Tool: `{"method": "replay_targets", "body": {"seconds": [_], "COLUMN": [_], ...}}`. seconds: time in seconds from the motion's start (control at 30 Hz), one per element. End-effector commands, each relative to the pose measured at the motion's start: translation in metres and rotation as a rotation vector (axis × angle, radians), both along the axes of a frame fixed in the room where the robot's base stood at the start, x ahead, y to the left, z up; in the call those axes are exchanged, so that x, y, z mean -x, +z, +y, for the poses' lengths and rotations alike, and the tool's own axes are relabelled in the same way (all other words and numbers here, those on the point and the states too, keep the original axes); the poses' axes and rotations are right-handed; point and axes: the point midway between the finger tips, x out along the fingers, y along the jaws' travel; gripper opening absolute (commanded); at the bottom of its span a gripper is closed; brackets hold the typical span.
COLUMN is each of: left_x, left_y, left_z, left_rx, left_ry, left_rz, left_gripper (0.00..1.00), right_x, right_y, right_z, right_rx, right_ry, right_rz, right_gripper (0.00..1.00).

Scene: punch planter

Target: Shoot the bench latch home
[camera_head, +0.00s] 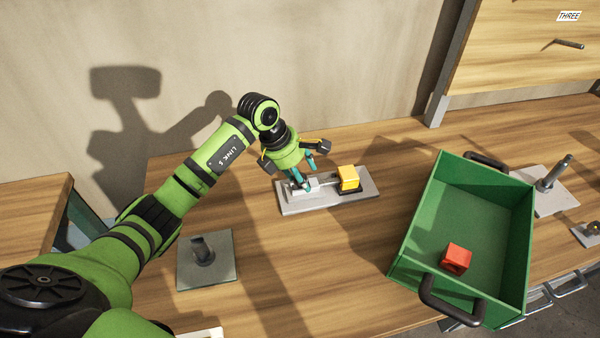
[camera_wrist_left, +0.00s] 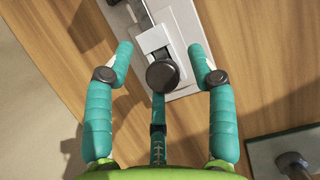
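The bench latch is a grey plate (camera_head: 318,203) lying on the wooden bench, with a yellow block (camera_head: 348,177) on its right end. A pale slide piece (camera_wrist_left: 154,38) and a dark round knob (camera_wrist_left: 162,75) show in the left wrist view. My left gripper (camera_head: 304,176) is over the left end of the plate. In the left wrist view its teal fingers (camera_wrist_left: 161,55) are spread, with the knob between them and gaps on both sides. The yellow block is not in the wrist view, and the knob is mostly hidden by the fingers in the head view. My right gripper is not in view.
A green crate (camera_head: 412,232) with black handles holds a red block (camera_head: 456,258) to the right. A dark plate with a post (camera_head: 205,253) stands at the lower left. Another post on a pale plate (camera_head: 553,178) is at the far right. Bare bench lies in front of the latch.

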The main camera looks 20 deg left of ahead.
Motion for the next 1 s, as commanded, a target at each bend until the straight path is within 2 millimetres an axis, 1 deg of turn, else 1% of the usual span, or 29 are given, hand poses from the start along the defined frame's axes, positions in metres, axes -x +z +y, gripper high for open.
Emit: {"method": "replay_targets", "body": {"seconds": [0.23,0.37,0.47,0.7,0.8,0.9,1.0], "left_x": [0.0,0.002,0.005,0.017,0.022,0.025,0.027], "left_y": [0.001,0.01,0.026,0.074,0.09,0.102,0.108], "left_z": [0.002,0.006,0.011,0.027,0.032,0.036,0.038], "left_rx": [-0.003,-0.005,-0.007,-0.005,-0.004,-0.003,-0.002], "left_ry": [0.002,0.002,0.002,0.002,0.002,0.001,0.001], "left_rz": [0.001,-0.003,-0.004,-0.005,-0.003,-0.001,-0.001], "left_gripper": [0.56,0.56,0.56,0.56,0.56,0.56,0.56], "right_x": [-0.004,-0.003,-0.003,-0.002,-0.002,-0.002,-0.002], "right_y": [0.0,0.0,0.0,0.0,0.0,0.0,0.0], "right_z": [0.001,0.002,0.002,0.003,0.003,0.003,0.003], "right_rx": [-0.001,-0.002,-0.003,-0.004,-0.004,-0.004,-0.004], "right_ry": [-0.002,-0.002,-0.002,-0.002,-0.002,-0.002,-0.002], "right_rz": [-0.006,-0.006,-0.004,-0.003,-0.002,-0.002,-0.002], "right_gripper": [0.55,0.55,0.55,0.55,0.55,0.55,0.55]}}
